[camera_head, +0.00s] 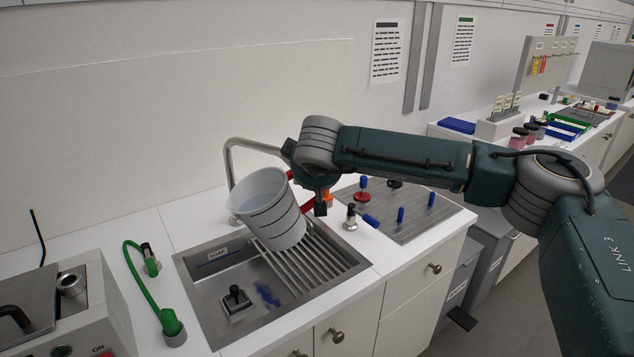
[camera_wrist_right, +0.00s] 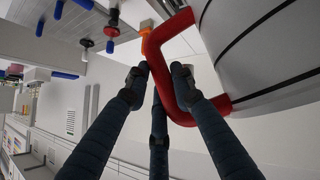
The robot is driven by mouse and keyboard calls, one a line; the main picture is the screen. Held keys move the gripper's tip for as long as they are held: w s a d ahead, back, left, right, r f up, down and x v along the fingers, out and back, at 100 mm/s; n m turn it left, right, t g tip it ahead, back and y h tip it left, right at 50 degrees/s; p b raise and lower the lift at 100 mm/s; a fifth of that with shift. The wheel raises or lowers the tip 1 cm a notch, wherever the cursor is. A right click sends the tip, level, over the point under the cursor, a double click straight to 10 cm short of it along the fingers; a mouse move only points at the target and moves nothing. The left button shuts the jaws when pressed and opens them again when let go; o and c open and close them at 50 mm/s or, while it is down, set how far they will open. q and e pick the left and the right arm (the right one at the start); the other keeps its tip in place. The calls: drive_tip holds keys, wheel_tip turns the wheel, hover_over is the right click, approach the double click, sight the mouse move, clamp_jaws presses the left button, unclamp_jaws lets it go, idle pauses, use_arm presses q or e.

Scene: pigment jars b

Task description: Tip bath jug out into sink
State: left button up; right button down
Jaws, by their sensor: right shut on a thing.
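The bath jug (camera_head: 272,215) is a large pale jug with dark rings and a red handle. It is held tilted above the sink (camera_head: 214,318), its mouth facing up and to the left. My right gripper (camera_head: 318,200) is shut on the red handle. In the right wrist view, the fingers of my right gripper (camera_wrist_right: 158,75) close around the red handle, and the jug's side (camera_wrist_right: 262,60) fills the upper right. My left gripper is not in view.
The sink holds a dark-knobbed plug (camera_head: 236,297), several blue bits (camera_head: 268,294) and a slatted rack (camera_head: 318,262). A faucet (camera_head: 229,160) stands behind the jug. A green hose (camera_head: 142,285) is left of the sink. A grey drainboard (camera_head: 420,222) with small items is at right.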

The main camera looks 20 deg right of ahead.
sight(289, 171)
drive_tip(key=shift+a+r+n+t+h+p, duration=0.1)
drive_tip(key=shift+a+r+n+h+p, duration=0.2)
drive_tip(key=shift+r, duration=0.35)
drive_tip(key=shift+a+r+n+t+h, duration=0.1)
drive_tip(key=shift+a+r+h, duration=0.35)
drive_tip(key=shift+r, duration=0.2)
drive_tip(key=shift+a+r+n+t+h+p, duration=0.1)
drive_tip(key=shift+a+r+n+h+p, duration=0.2)
drive_tip(key=shift+r, duration=0.35)
drive_tip(key=shift+s+a+r+n+h, duration=0.15)
drive_tip(key=shift+a+r+n+h, duration=0.15)
drive_tip(key=shift+a+r+h, duration=0.35)
drive_tip(key=shift+s+a+r+n+t+h, duration=0.1)
drive_tip(key=shift+a+r+n+t+h, duration=0.35)
drive_tip(key=shift+a, duration=0.2)
drive_tip(key=shift+s+a+r+n+t+h, duration=0.1)
drive_tip(key=shift+a+n+t+h, duration=0.25)
drive_tip(key=shift+a, duration=0.45)
drive_tip(key=s+a+n+t+h+b, duration=0.1)
drive_tip(key=a+n+t+h+b, duration=0.2)
drive_tip(key=a, duration=0.8)
drive_tip(key=shift+s+a+f+n+h+b, duration=0.4)
drive_tip(key=shift+n+h, duration=0.2)
drive_tip(key=shift+n, duration=0.4)
drive_tip(key=shift+d, duration=0.1)
